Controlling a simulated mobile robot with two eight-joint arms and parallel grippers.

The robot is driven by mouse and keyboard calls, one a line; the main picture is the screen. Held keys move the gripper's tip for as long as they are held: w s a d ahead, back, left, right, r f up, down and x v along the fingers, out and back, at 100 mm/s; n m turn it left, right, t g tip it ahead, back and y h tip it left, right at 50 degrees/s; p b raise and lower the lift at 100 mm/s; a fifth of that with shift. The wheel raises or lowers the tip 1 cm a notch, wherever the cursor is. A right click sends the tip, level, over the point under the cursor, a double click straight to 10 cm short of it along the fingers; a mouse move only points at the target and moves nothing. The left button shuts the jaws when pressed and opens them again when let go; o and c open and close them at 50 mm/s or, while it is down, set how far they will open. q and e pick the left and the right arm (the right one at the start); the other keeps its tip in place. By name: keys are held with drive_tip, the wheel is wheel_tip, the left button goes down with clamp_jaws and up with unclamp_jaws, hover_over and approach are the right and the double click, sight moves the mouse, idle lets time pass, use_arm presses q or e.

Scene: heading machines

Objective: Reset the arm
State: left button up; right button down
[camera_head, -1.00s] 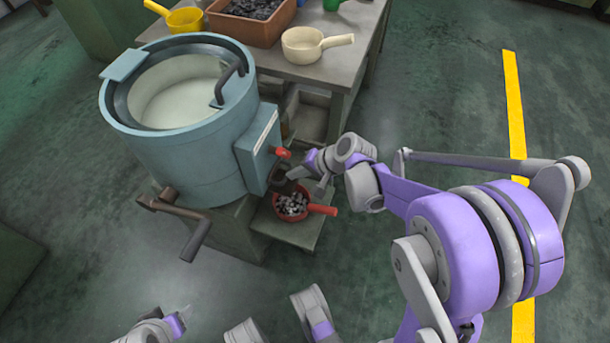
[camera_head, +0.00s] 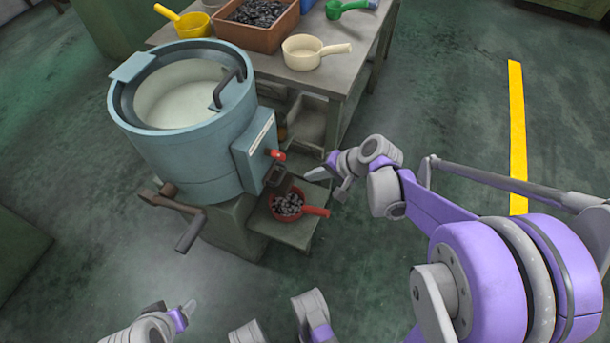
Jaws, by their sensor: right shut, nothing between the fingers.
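My right arm, purple and grey, comes in from the right. Its gripper (camera_head: 328,183) is shut and empty, to the right of the blue heading machine and above and right of the red scoop (camera_head: 289,205). The gripper is apart from the scoop. The red scoop holds dark metal pieces and sits on a low shelf (camera_head: 292,232) below the machine's outlet. My left gripper (camera_head: 187,310) is low at the bottom left, over bare floor, with nothing seen in it. Its fingers are small, and I cannot tell whether they are open.
The blue heading machine (camera_head: 185,163) has a red knob (camera_head: 278,155) and a crank (camera_head: 187,235). A table (camera_head: 335,75) behind holds a brown bin (camera_head: 262,37) of dark parts and cream (camera_head: 302,50), yellow (camera_head: 193,25) and green (camera_head: 335,10) scoops. The floor on the right is clear.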

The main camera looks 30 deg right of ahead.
use_arm(q)
drive_tip(key=shift+r+p, duration=0.6)
drive_tip(key=shift+r, duration=0.35)
use_arm(e)
drive_tip(key=v, duration=0.4)
drive_tip(key=shift+s+d+r, duration=0.2)
drive_tip(key=shift+r, duration=0.1)
drive_tip(key=s+a+n+g+h, duration=0.1)
drive_tip(key=s+a+n+h, duration=0.3)
drive_tip(key=s, duration=0.4)
drive_tip(key=s+a+n+g+h, duration=0.1)
drive_tip(key=s+a+n, duration=0.3)
drive_tip(key=s+n, duration=0.3)
use_arm(q)
wheel_tip(320, 180, up, 21)
drive_tip(key=w+t+p, duration=0.1)
drive_tip(key=p, duration=1.7)
drive_tip(key=shift+w+f, duration=0.15)
drive_tip(key=shift+w, duration=0.2)
use_arm(e)
wheel_tip(320, 180, up, 21)
drive_tip(key=w+t, duration=0.1)
drive_tip(key=shift+f+m, duration=0.2)
drive_tip(key=shift+m, duration=0.2)
drive_tip(key=shift+w+d, duration=0.1)
drive_tip(key=shift+d, duration=0.05)
